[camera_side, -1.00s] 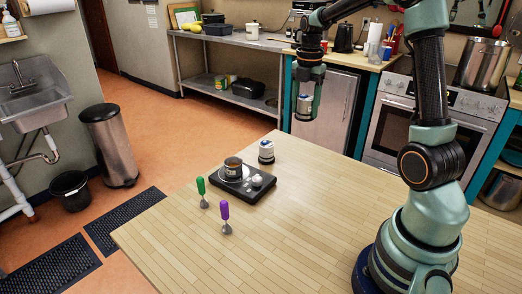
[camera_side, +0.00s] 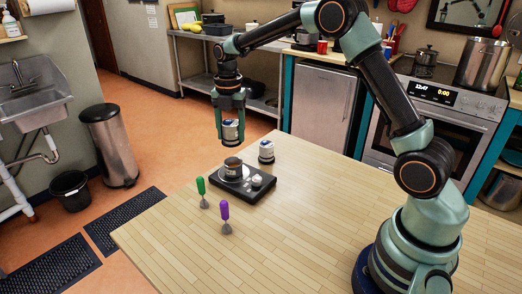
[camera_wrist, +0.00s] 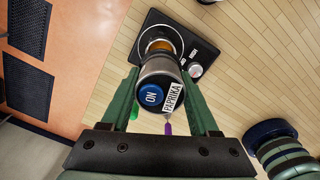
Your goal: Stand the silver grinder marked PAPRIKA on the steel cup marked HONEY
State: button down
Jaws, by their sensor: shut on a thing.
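My gripper (camera_side: 230,122) is shut on the silver grinder (camera_side: 231,133), which hangs upright between its fingers. In the wrist view the grinder (camera_wrist: 159,75) shows a blue round top reading ON and a white PAPRIKA label, with a finger on each side. A steel cup (camera_side: 232,168) stands on a black device with a round plate; its marking is too small to read. The grinder is above the cup in the side view, apart from it. In the wrist view the cup is partly hidden behind the grinder, and an orange-brown inside shows.
The black device (camera_side: 257,192) has a pale knob (camera_side: 257,181) beside the cup. A similar blue-and-white-topped container (camera_side: 266,152) stands behind it. A green-handled tool (camera_side: 201,187) and a purple-handled tool (camera_side: 224,211) stand in front. The table's right side is clear.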

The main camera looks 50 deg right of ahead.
aim_at(231, 123)
jog(key=shift+f, duration=2.8)
jog(key=shift+f, duration=0.55)
jog(key=shift+c, duration=2.1)
grip_release()
jog(key=shift+r, duration=5.4)
jog(key=shift+s+r, duration=0.1)
